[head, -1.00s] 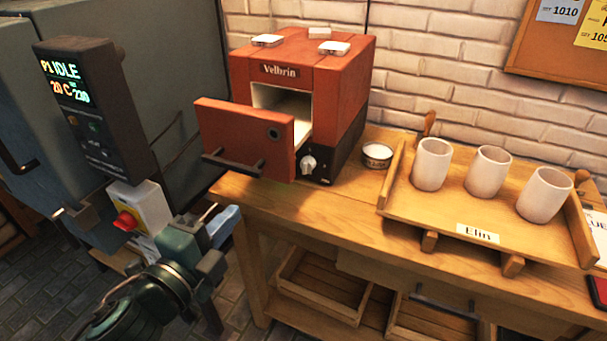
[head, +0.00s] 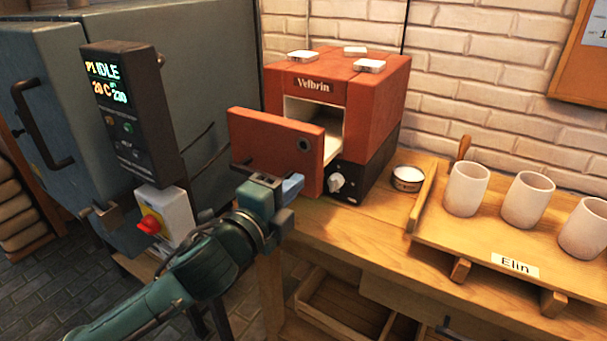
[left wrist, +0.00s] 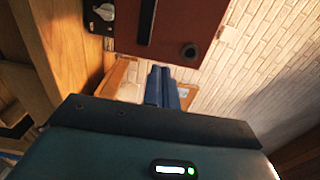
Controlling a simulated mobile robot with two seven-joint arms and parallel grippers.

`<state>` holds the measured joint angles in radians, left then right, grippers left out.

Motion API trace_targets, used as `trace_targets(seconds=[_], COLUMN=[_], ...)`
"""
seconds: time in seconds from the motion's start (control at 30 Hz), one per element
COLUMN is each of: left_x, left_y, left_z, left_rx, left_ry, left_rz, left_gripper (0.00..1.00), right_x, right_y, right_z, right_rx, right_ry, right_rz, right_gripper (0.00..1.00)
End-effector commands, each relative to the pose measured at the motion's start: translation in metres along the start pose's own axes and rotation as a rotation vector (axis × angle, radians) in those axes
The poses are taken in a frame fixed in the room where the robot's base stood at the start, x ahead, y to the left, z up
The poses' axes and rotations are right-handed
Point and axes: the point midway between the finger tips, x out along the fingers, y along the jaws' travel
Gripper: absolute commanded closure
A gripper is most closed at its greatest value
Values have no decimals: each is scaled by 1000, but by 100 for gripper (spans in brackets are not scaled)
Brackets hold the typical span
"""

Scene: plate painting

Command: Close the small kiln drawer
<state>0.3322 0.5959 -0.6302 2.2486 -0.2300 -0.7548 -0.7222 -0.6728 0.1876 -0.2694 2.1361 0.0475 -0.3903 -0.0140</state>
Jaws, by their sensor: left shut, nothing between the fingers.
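The small kiln (head: 385,95) is a red-orange box marked Velbrin on the wooden bench. Its front panel, the drawer front (head: 270,140), stands out from the opening, and the pale inside shows behind it. My left gripper (head: 290,184) is shut and empty, low in front of the drawer front, hiding most of its dark handle. In the left wrist view the shut blue fingers (left wrist: 162,86) lie close to the edge of the red drawer front (left wrist: 185,22). I cannot tell whether they touch it. My right gripper is not in view.
A large grey kiln (head: 60,130) with a control box (head: 130,110) stands at left, near my left arm. A tray (head: 455,235) with white cups (head: 466,190) and a small round tin (head: 408,178) are to the right on the bench (head: 340,225).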

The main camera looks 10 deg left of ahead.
Motion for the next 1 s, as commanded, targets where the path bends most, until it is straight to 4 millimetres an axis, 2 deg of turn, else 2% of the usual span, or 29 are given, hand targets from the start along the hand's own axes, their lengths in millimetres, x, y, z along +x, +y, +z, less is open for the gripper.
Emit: trace_targets(seconds=[0.1,0.3,0.77,0.87,1.0], left_x=[20,37,42,56,89], left_y=[-1,0,0,-1,-3], left_z=[0,0,0,1,0], left_rx=[0,0,0,-1,-1], left_ry=[0,0,0,-3,-2], left_rz=[-1,-1,-1,0,-2], left_gripper=[100,100,100,100,100], right_x=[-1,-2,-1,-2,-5], right_y=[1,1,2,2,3], right_z=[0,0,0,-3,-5], right_rx=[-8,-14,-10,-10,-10], right_ry=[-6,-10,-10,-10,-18], right_rz=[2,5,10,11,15], right_gripper=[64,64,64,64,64])
